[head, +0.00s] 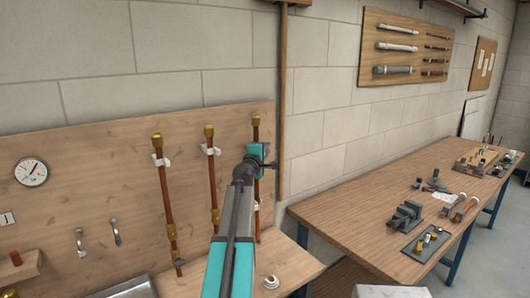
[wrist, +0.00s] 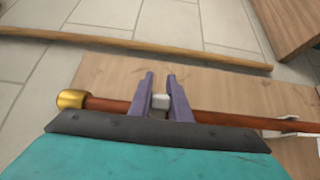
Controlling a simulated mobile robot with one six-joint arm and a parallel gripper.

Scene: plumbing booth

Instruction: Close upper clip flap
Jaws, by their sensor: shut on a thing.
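The rightmost copper pipe (head: 255,134) stands upright against the wooden panel. My gripper (head: 257,160) is at its upper part, below the brass end, and hides the upper clip in the head view. In the wrist view the pipe (wrist: 115,105) lies across the picture with its brass end (wrist: 71,99) at left. The two purple-grey fingers of my gripper (wrist: 160,84) are shut on the white upper clip (wrist: 160,101), one on each side. Whether its flap is latched cannot be told. Another white clip (wrist: 282,133) shows farther along the pipe at right.
Two more copper pipes, the left (head: 164,190) and the middle (head: 212,178), stand on the panel with white clips. A wooden post (head: 283,90) rises just right of my gripper. A workbench (head: 350,205) with tools and fittings runs along the right wall.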

